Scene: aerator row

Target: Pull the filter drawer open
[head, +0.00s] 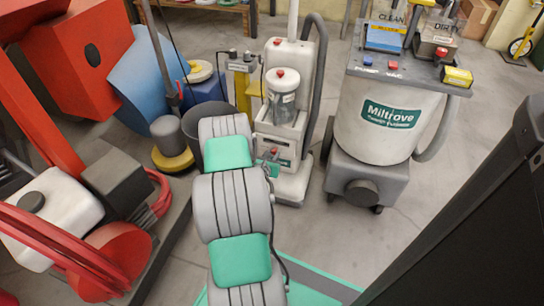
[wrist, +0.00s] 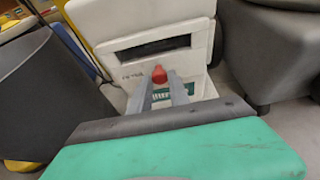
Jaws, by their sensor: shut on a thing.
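The upright white vacuum (head: 290,110) stands just beyond my arm in the head view, with a clear canister on it. Its filter drawer (wrist: 133,77) is the low white front in the wrist view, with small lettering and a red knob (wrist: 159,73). My gripper (wrist: 160,84) has its two grey fingers on either side of this knob, shut on it. A dark slot (wrist: 152,48) shows in the body above the knob. Whether the drawer is out at all I cannot tell. In the head view the knob (head: 273,152) shows small beside my gripper.
A large grey-white vacuum (head: 385,120) stands to the right, with bare floor (head: 325,225) in front. A dark bin (wrist: 50,100) is close on the left. A yellow-based floor machine (head: 172,158) and red equipment (head: 120,260) stand further left.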

